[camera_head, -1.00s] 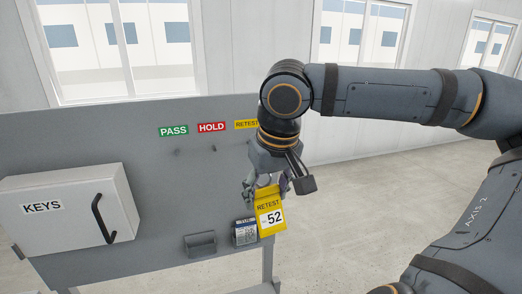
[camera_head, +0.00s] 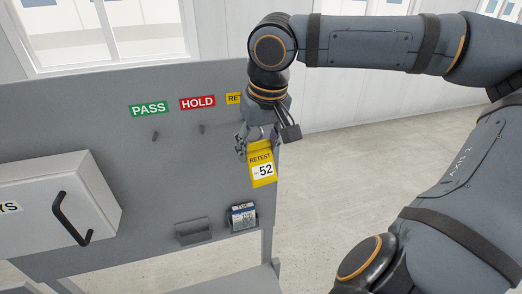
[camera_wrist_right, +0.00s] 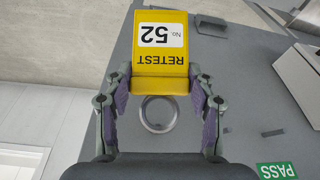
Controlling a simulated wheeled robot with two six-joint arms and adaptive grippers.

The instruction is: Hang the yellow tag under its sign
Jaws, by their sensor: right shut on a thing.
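The yellow tag (camera_head: 262,164) reads RETEST No. 52 and hangs over the board's right edge in the head view. My right gripper (camera_head: 256,140) is shut on its upper end. In the right wrist view the tag (camera_wrist_right: 160,50) sits between the fingertips of the gripper (camera_wrist_right: 161,84), with a grey ring (camera_wrist_right: 158,114) close to its top edge. The yellow RETEST sign (camera_head: 233,98) is up and left of the tag, partly covered by my wrist. Any peg under it is hidden. My left gripper is not in view.
The grey board (camera_head: 60,110) carries a green PASS sign (camera_head: 149,109) and a red HOLD sign (camera_head: 197,102), each above an empty peg. A key cabinet (camera_head: 60,205) juts out at left. A grey holder (camera_head: 193,231) and a small printed device (camera_head: 243,217) are lower down.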

